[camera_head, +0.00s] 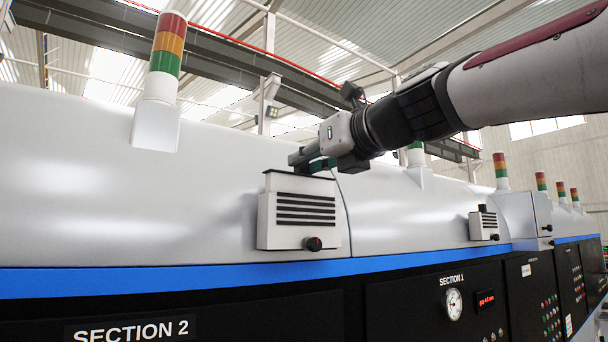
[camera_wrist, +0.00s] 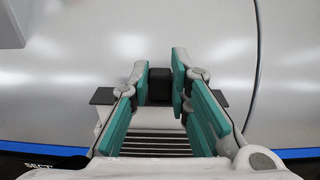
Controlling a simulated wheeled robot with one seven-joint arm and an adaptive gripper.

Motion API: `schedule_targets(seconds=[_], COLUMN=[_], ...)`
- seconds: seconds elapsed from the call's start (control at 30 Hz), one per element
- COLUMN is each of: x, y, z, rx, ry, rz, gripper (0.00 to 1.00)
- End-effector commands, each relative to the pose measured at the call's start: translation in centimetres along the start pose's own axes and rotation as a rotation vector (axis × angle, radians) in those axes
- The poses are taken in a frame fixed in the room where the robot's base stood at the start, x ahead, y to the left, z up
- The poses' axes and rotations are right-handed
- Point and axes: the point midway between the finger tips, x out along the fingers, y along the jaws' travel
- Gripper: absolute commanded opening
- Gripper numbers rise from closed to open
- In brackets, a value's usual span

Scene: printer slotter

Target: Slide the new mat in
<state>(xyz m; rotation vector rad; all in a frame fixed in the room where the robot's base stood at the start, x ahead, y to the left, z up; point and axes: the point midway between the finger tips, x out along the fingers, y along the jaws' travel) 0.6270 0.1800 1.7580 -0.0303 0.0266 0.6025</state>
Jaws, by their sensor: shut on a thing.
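A white box with black louvres (camera_head: 300,218) and a dark round knob (camera_head: 313,243) is fixed to the grey machine's front. A thin dark plate, apparently the mat (camera_head: 285,174), lies level at its top edge. In the wrist view the ends of the mat (camera_wrist: 103,96) stick out on both sides beyond the fingers. My gripper (camera_head: 306,162) is right over the box. In the wrist view its teal fingers (camera_wrist: 159,92) are closed on a small black block (camera_wrist: 159,80), seemingly the mat's handle. I cannot tell how far the mat sits in the box.
A similar smaller-looking box (camera_head: 484,226) is on the machine farther right. A signal light (camera_head: 165,60) stands on the machine at upper left. Black panels with a gauge (camera_head: 453,304) lie below the blue stripe. The machine's curved grey face is close behind my gripper.

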Motion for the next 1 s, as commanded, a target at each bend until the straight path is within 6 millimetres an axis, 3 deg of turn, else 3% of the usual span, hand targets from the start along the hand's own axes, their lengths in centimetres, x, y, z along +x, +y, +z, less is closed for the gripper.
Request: schedule_targets(seconds=[1.0], x=[0.1], y=[0.0], z=[-2.3], rx=[0.0], ry=[-0.001], rz=[0.0], gripper=[0.0])
